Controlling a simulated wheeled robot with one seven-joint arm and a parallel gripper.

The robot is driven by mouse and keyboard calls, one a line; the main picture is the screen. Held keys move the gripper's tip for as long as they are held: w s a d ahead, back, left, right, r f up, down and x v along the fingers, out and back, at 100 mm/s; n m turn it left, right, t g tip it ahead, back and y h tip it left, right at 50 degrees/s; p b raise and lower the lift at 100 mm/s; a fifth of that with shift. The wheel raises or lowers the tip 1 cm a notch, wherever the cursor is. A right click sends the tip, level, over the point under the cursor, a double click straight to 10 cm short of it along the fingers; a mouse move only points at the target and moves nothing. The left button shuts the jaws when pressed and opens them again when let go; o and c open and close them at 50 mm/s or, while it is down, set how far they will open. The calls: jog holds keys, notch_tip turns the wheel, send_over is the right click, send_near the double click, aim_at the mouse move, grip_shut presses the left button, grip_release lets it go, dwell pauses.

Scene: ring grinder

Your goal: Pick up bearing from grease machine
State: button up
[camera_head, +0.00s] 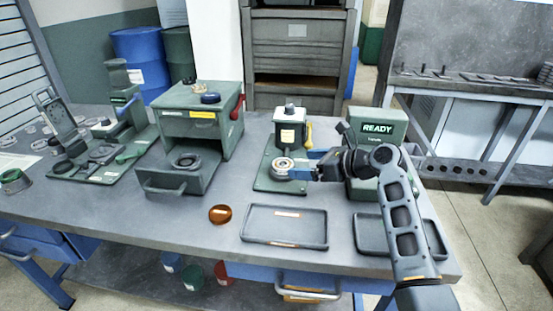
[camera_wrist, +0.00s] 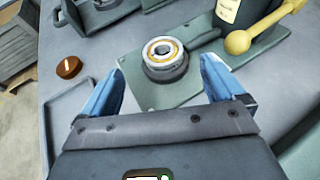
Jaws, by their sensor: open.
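The bearing (camera_wrist: 162,50) is a metal ring with an orange-yellow inner band. It sits on a round seat of the green grease machine (camera_wrist: 185,88). In the head view, the bearing (camera_head: 284,164) shows at the front of the grease machine (camera_head: 290,128), just left of my arm's end. My gripper (camera_wrist: 162,82) has two blue fingers spread wide apart, with nothing between them. In the head view, my gripper (camera_head: 297,171) is at the bearing's right side, partly hidden by my wrist. The wrist view shows the bearing a little beyond the fingertips.
A yellow-knobbed lever (camera_wrist: 238,42) stands right of the bearing. An empty grey tray (camera_head: 285,226) and an amber disc (camera_head: 220,214) lie in front. A green box machine (camera_head: 197,135) stands left, and a READY unit (camera_head: 378,128) stands right behind my arm.

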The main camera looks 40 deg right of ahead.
aim_at(279, 163)
jog(key=x, duration=0.7)
jog(key=shift+w+d+f+p, duration=0.1)
jog(key=shift+f+p, duration=0.05)
jog(key=shift+p, duration=0.15)
jog(key=shift+c, duration=0.3)
jog(key=c, duration=1.2)
jog(key=shift+c, duration=0.2)
